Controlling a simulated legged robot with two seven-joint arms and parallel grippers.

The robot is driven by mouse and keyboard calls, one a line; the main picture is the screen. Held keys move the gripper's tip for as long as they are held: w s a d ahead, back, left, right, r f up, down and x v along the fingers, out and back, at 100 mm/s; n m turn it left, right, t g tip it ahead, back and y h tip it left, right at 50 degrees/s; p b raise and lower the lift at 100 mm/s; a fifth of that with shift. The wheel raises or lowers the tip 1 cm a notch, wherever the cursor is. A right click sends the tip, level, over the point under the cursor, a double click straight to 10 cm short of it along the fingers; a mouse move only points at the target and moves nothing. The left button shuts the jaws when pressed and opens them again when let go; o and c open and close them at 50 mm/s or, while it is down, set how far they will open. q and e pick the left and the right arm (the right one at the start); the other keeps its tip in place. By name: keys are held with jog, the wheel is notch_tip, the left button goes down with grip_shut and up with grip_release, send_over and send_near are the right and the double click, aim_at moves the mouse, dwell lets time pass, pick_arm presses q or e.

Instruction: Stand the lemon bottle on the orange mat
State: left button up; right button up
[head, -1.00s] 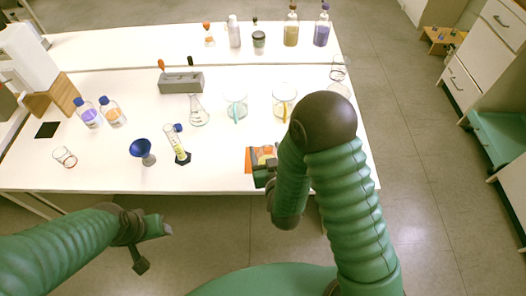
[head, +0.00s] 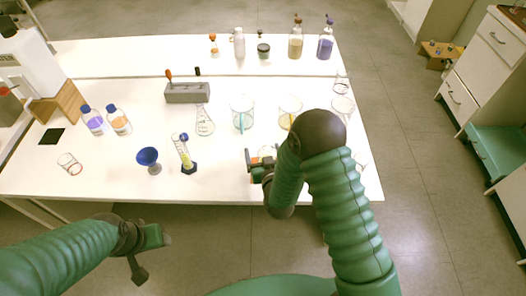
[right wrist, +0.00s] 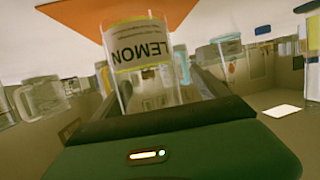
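The lemon bottle (right wrist: 145,60) is clear glass with a yellow-green LEMON label. In the right wrist view it stands between the fingers of my right gripper (right wrist: 155,90), which looks shut on it. The lettering and the room look inverted in that view. The orange mat (right wrist: 120,14) shows at its top edge, behind the end of the bottle; I cannot tell if they touch. In the head view my right gripper (head: 258,165) is at the table's front right, partly hidden by my arm. My left gripper (head: 149,255) is open and empty, in front of the table.
A blue funnel (head: 149,158) and a measuring cylinder (head: 185,153) stand left of my right gripper. Glass beakers (head: 242,116) and a flask (head: 204,122) stand behind. A grey rack (head: 187,93) is farther back. The front left of the white table (head: 105,180) is mostly clear.

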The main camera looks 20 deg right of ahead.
jog(key=shift+d, duration=0.35)
jog(key=shift+s+d, duration=0.1)
jog(key=shift+s, duration=0.3)
jog(key=v, duration=0.8)
jog(key=shift+s+a+r, duration=0.15)
jog(key=shift+a, duration=0.15)
pick_arm(q)
jog(key=r+p, duration=0.2)
jog(key=shift+d+r+p, duration=0.3)
jog(key=shift+r, duration=0.1)
pick_arm(e)
jog(key=s+d+r+g, duration=0.2)
jog(key=s+r+g, duration=0.1)
jog(key=s+g, duration=0.3)
jog(key=s+d+r+g+y, duration=0.1)
jog(key=s+d+r+g, duration=0.1)
jog(key=s+g, duration=0.4)
jog(key=s+r, duration=0.1)
jog(key=s, duration=0.2)
jog(key=shift+s+d+r+n, duration=0.2)
jog(key=shift+d+r+n, duration=0.05)
jog(key=shift+n, duration=0.15)
